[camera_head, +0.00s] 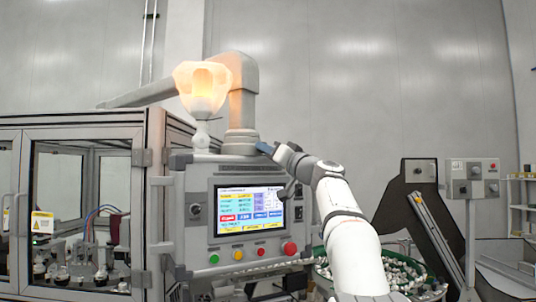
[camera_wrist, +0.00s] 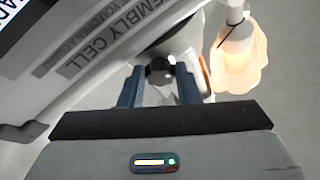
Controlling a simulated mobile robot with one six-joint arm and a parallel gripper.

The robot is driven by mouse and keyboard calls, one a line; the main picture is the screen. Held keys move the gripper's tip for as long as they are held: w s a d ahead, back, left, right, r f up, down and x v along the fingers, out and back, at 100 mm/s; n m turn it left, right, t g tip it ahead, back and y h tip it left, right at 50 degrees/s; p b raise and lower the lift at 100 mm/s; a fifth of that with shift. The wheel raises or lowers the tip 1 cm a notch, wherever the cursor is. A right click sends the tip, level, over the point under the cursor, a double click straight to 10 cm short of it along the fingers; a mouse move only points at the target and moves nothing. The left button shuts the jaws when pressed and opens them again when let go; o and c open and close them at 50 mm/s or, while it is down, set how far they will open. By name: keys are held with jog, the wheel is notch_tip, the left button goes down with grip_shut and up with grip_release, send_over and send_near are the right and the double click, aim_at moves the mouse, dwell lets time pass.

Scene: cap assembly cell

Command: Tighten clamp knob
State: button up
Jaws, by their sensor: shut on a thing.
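The clamp knob (camera_wrist: 156,76) is a small dark round piece at the foot of the grey support column in the wrist view. My gripper (camera_wrist: 159,68) has its two blue-grey fingers on either side of the knob and is shut on it. In the head view my gripper (camera_head: 264,147) is at the top of the control cabinet, beside the base of the grey column (camera_head: 242,105). The knob cannot be made out there.
A glowing lamp (camera_head: 203,90) stands left of the column. Below are the touchscreen (camera_head: 249,209) and buttons, including a red one (camera_head: 290,248). A glass-doored enclosure (camera_head: 75,205) is left. A parts bowl (camera_head: 405,275) and a conveyor (camera_head: 432,232) are right.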

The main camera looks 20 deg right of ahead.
jog(key=o, duration=1)
jog(key=shift+f, duration=0.1)
